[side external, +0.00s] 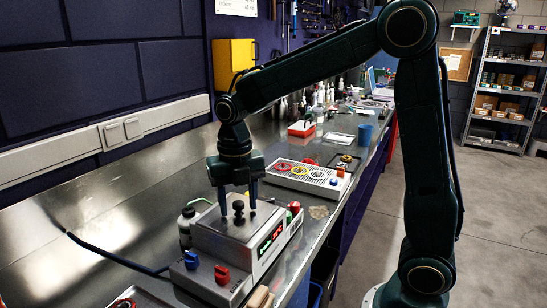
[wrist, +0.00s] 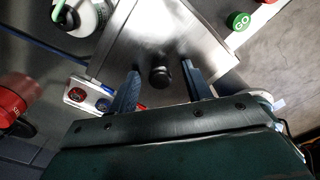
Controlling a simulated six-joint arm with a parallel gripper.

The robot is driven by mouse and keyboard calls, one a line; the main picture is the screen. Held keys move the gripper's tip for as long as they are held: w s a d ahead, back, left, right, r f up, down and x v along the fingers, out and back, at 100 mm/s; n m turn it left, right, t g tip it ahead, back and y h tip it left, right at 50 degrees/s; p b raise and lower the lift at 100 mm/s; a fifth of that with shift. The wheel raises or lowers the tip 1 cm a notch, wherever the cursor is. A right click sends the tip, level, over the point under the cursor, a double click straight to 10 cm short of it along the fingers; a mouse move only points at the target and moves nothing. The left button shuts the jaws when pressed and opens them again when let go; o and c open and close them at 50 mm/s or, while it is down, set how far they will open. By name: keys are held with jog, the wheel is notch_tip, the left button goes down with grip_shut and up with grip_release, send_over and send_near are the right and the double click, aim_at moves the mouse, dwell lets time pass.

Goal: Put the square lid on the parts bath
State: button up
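The parts bath (side external: 225,255) is a metal box with a lit display on its front, standing on the steel bench. The square lid (side external: 218,224) is a flat metal plate lying on top of the bath; it also shows in the wrist view (wrist: 150,38). I cannot tell how exactly its edges line up with the bath. A black knob (side external: 238,210) stands up from the lid. My gripper (side external: 237,205) is open, its fingers down on either side of the knob. In the wrist view the knob (wrist: 160,77) sits between the fingers with gaps on both sides.
A blue knob (side external: 191,260) and a red knob (side external: 221,274) stand at the bath's front. A bottle (side external: 187,225) is close behind it. A panel with coloured rings (side external: 305,176) lies farther along the bench.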

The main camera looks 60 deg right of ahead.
jog(key=shift+r, duration=0.15)
notch_tip(320, 180, up, 14)
jog(key=shift+f, duration=0.25)
dwell(0.6)
jog(key=shift+s, duration=0.1)
jog(key=s+f+m+t, duration=0.2)
jog(key=s+m, duration=0.7)
jog(key=m, duration=0.5)
jog(key=s+f+m+t, duration=0.3)
jog(key=s+f+m, duration=0.2)
jog(key=s+m, duration=0.5)
jog(key=shift+s+d+m+t, duration=0.3)
jog(key=shift+d+m, duration=0.1)
jog(key=shift+m, duration=1.7)
